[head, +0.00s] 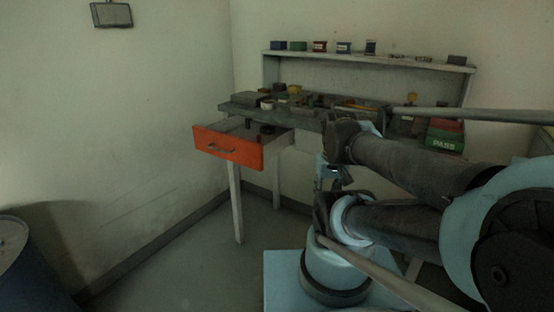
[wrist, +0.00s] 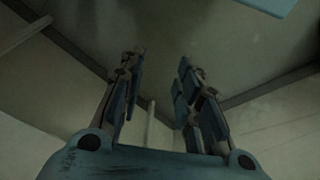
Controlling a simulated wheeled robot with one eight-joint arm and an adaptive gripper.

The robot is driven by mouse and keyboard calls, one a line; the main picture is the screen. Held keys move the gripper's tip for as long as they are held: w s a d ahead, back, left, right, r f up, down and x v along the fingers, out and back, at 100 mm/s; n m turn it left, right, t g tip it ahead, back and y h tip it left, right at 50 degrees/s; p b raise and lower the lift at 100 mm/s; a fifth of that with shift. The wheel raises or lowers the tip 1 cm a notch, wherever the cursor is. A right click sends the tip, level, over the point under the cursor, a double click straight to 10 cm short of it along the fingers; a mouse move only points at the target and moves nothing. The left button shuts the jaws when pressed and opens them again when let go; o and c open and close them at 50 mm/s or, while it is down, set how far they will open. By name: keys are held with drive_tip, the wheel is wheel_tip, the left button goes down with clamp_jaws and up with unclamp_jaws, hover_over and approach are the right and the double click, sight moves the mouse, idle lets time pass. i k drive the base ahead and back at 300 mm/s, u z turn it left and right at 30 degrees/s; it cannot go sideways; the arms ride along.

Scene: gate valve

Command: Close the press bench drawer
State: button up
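The press bench drawer (head: 228,147) has an orange front with a grey handle (head: 220,149). It stands pulled out from the left part of the bench (head: 296,120), and dark items lie inside it. My gripper (head: 328,177) is to the right of the drawer and below bench height, apart from it and partly hidden by my arm. In the wrist view my gripper (wrist: 160,70) has its two fingers well apart with nothing between them. The drawer cannot be made out in the wrist view.
The bench top carries tins, boxes and a green-and-red box marked PASS (head: 445,134). A shelf (head: 370,58) with small boxes runs behind. A blue drum (head: 30,270) stands at the lower left. The floor (head: 190,265) before the drawer is clear.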

sight(227, 138)
drive_tip(key=z, duration=0.8)
drive_tip(key=k, duration=0.8)
drive_tip(key=u, duration=1.45)
drive_tip(key=i, duration=0.5)
drive_tip(key=z, duration=0.05)
